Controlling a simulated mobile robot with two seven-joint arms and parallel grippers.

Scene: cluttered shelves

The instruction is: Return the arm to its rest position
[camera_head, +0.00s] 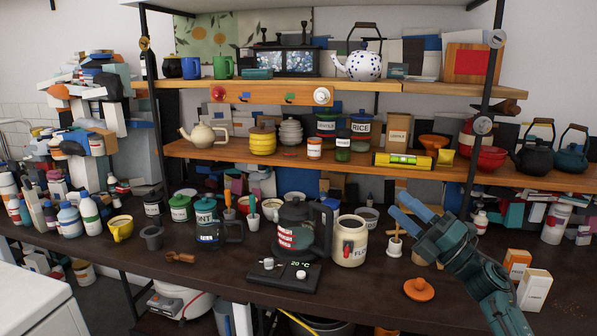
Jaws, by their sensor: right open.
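My right gripper (398,204) has two blue fingers and a dark teal arm that comes in from the lower right. Its fingers are apart and empty, and they point up and left over the dark tabletop (375,300). The fingertips are just right of the cream flour jar (349,242). A small white pot with a wooden stick (394,243) is just below the fingers in the picture; I cannot tell whether they touch. My left gripper is not in view.
Crowded wooden shelves (300,164) rise behind. The table's front edge is fairly clear.

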